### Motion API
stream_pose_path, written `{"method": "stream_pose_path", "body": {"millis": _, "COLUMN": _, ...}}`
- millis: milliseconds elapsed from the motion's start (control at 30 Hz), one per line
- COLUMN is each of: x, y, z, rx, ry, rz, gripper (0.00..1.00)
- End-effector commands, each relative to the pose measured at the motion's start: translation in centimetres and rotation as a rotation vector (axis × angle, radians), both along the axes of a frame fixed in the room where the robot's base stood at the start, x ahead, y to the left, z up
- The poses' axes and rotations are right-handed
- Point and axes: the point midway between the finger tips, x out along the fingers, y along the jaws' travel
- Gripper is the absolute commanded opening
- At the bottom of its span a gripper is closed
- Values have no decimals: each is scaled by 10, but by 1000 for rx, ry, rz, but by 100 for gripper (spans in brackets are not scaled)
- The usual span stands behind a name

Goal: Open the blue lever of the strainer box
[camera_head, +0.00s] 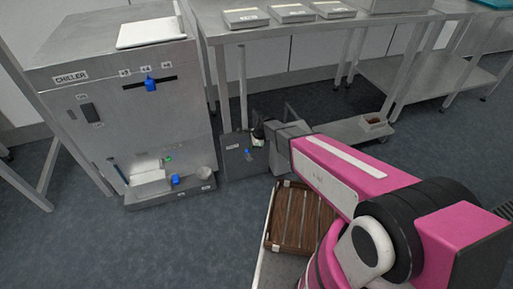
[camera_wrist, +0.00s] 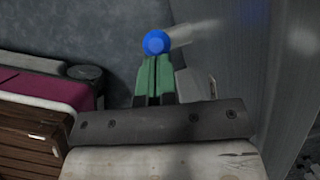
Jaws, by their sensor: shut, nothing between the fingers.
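The strainer box (camera_head: 236,166) is a grey box with a small label, standing low under the left end of the steel table. Its blue lever (camera_head: 248,154) shows as a small blue spot on the front. In the wrist view the lever's round blue end (camera_wrist: 155,42) sits right at my fingertips, with a pale bar running to the right from it. My gripper (camera_head: 257,143) is close to the box front, just above and right of the lever. In the wrist view its green fingers (camera_wrist: 153,62) are together and empty. Whether they touch the lever I cannot tell.
The chiller (camera_head: 135,115) stands to the left, with blue knobs and a front ledge. A slatted brown wooden crate (camera_head: 308,225) is below my arm. The steel table (camera_head: 318,27) with several lidded trays spans above the box. Bare floor lies front left.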

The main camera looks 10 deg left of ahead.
Motion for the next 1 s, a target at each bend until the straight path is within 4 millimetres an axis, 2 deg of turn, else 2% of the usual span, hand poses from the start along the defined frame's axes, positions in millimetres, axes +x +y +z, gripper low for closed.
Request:
{"method": "stream_pose_path", "body": {"millis": 133, "x": -8, "y": 13, "z": 1, "rx": -112, "ry": -70, "rz": 4, "gripper": 0}}
{"method": "stream_pose_path", "body": {"millis": 500, "x": -18, "y": 31, "z": -3, "rx": -303, "ry": -184, "rz": 2, "gripper": 0}}
{"method": "stream_pose_path", "body": {"millis": 1000, "x": -28, "y": 47, "z": -9, "rx": -296, "ry": -179, "rz": 0, "gripper": 0}}
